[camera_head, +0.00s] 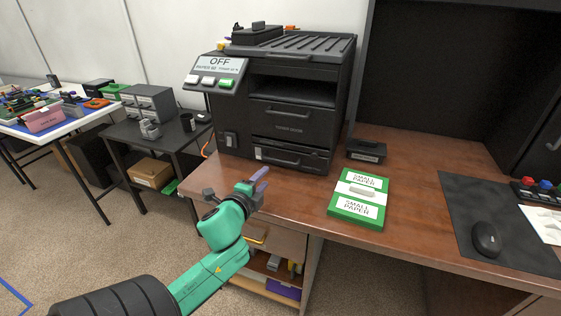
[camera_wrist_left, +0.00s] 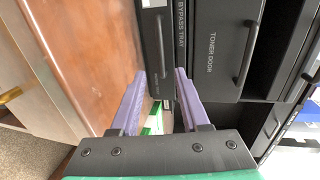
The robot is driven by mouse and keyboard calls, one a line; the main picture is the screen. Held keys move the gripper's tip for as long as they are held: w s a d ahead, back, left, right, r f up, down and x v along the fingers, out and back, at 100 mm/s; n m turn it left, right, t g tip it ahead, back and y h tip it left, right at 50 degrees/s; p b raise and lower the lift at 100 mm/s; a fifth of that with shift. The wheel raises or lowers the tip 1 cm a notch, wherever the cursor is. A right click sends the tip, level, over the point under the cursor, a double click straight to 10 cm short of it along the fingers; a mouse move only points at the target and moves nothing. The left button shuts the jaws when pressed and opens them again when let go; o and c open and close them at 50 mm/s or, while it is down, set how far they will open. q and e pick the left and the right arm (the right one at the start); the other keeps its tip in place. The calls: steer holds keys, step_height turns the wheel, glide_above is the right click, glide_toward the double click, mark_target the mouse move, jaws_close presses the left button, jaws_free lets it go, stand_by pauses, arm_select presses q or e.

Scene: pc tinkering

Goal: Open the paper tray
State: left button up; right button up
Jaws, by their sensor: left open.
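The black printer (camera_head: 290,95) stands on the wooden desk. Its front has a toner door (camera_head: 288,122) with a handle, and below that a lower tray front (camera_head: 292,158) with its own handle. In the left wrist view the toner door (camera_wrist_left: 215,50) and a panel marked bypass tray (camera_wrist_left: 180,35) show sideways. The lower tray fronts look shut; which one is the paper tray is hard to read. My left gripper (camera_head: 261,177) is open in front of the printer's lower left front. Its purple fingers (camera_wrist_left: 160,75) are apart with nothing gripped between them. My right gripper is out of view.
A green small paper pack (camera_head: 359,211) and a small black box (camera_head: 366,150) lie right of the printer. A mouse (camera_head: 486,238) rests on a dark mat. A desk drawer and shelf (camera_head: 273,262) are below the gripper. Side tables stand left.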

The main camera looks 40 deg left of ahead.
arm_select(q)
glide_toward(278, 161)
steer(key=x, duration=0.3)
steer(key=shift+w+a+b, duration=0.1)
steer(key=shift+w+b, duration=0.15)
steer(key=shift+b, duration=0.05)
steer(key=x, duration=0.5)
steer(key=shift+f+b, duration=0.15)
steer(key=shift+b, duration=0.15)
steer(key=shift+w+a, duration=0.1)
steer(key=shift+w, duration=0.25)
jaws_close()
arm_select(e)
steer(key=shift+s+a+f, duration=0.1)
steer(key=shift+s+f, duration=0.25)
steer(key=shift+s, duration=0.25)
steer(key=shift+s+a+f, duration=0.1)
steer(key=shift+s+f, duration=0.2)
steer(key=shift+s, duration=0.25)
arm_select(q)
steer(key=shift+f, duration=0.1)
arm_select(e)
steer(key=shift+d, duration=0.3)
